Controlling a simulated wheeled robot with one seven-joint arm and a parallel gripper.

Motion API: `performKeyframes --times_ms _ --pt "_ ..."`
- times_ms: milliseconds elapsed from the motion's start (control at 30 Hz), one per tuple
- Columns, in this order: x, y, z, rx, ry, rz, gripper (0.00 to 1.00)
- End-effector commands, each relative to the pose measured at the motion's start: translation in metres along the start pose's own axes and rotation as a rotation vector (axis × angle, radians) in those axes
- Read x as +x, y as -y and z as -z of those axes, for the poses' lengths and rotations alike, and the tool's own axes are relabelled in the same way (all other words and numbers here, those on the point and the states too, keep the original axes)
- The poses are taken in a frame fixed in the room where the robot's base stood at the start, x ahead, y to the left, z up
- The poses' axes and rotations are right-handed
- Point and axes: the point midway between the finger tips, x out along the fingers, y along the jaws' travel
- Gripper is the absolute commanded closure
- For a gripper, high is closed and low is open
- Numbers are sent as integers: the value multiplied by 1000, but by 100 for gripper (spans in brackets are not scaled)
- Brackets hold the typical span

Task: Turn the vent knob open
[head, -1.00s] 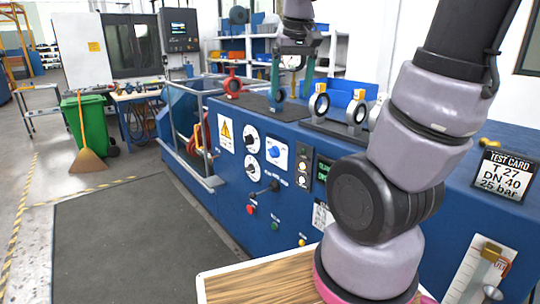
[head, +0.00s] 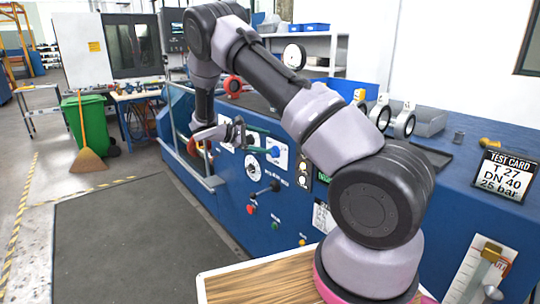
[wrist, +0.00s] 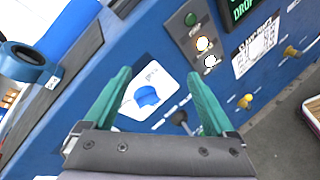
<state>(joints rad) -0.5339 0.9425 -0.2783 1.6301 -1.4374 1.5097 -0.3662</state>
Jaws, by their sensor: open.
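The vent knob (wrist: 147,95) is a blue knob on a white plate on the blue front panel. In the wrist view it sits between and beyond my two green fingers, nearer the left one. In the head view the knob (head: 274,152) shows partly, just beyond the fingertips. My gripper (wrist: 157,76) is open and empty, pointing at the panel. In the head view my gripper (head: 264,140) is in front of the panel's upper part. I cannot tell the exact gap between fingers and knob.
A black lever (head: 265,188) sticks out below the knob. Indicator lights (wrist: 203,44) and a green display (wrist: 243,8) are to the right in the wrist view. A test card (head: 502,176) stands on the bench. The dark floor mat (head: 150,245) is clear.

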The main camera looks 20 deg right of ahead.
Motion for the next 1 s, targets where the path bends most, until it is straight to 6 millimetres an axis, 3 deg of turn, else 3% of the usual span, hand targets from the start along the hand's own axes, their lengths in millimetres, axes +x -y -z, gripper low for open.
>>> performKeyframes --times_ms 33,100,200,333,567,1000 --pt "0 8 23 -50 26 -69 10" --pt "0 13 47 -109 56 -163 10" --pt "-3 21 77 -176 90 -277 10" --pt "-6 30 101 -229 116 -377 10" --pt "1 29 111 -251 128 -421 10" --pt "71 -3 104 -251 128 -416 10"
